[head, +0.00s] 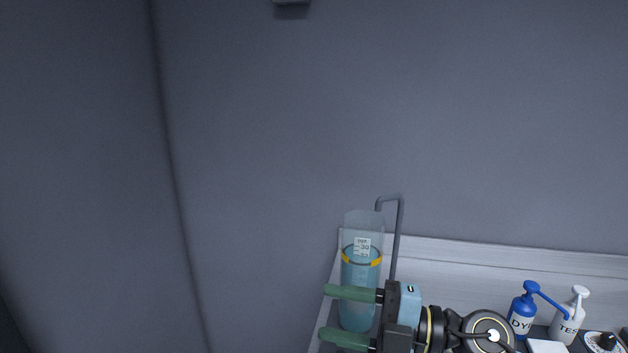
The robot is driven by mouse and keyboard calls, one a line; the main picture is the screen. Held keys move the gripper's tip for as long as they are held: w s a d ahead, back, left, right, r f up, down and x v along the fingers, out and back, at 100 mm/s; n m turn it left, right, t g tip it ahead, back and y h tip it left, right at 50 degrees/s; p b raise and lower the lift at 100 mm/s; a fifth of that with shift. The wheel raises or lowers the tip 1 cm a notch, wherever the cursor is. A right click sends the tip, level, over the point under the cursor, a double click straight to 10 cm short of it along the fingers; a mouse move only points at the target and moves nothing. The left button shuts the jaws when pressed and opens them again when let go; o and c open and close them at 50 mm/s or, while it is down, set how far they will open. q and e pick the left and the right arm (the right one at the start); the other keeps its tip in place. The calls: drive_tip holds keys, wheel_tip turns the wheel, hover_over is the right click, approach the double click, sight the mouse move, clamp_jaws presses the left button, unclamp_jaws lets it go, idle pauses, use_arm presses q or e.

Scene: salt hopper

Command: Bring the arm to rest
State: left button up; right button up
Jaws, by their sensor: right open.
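My right gripper (336,314) is at the bottom middle of the head view, with two green fingers pointing left. The upper finger passes in front of a clear cylinder (361,268) holding blue liquid, with a yellow-and-dark band and a white label. I cannot tell whether the finger touches the cylinder. The right arm reaches in from the lower right. My left gripper is not in view.
A grey bent pipe (399,235) rises right behind the gripper. A blue pump bottle (523,312), a white pump bottle (568,318) and a dial with a black knob (606,342) stand at the lower right. A pale ledge (500,262) runs behind them. The wall on the left is bare.

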drive_tip(key=w+d+r+m+t+h, duration=0.3)
drive_tip(key=d+m+t+h, duration=0.4)
drive_tip(key=m+t, duration=0.85)
drive_tip(key=s+d+f+m+g+h, duration=0.4)
drive_tip(key=d+f+m+g+h, duration=0.1)
drive_tip(key=d+f+m+h, duration=0.7)
drive_tip(key=s+a+f+g+y, duration=0.1)
drive_tip(key=s+f+g, duration=0.6)
drive_tip(key=s, duration=0.4)
drive_tip(key=s+f+g+y, duration=0.1)
drive_tip(key=s+f+g, duration=0.4)
drive_tip(key=s+f, duration=0.45)
wheel_tip(320, 180, down, 24)
drive_tip(key=s+f+b, duration=0.1)
drive_tip(key=s+b, duration=0.1)
drive_tip(key=s+d+f+g+b, duration=0.2)
drive_tip(key=s+d+f, duration=0.1)
drive_tip(key=s+f, duration=1.3)
drive_tip(key=shift+s+f+h, duration=0.25)
drive_tip(key=shift+f+h, duration=0.05)
drive_tip(key=shift+f, duration=0.55)
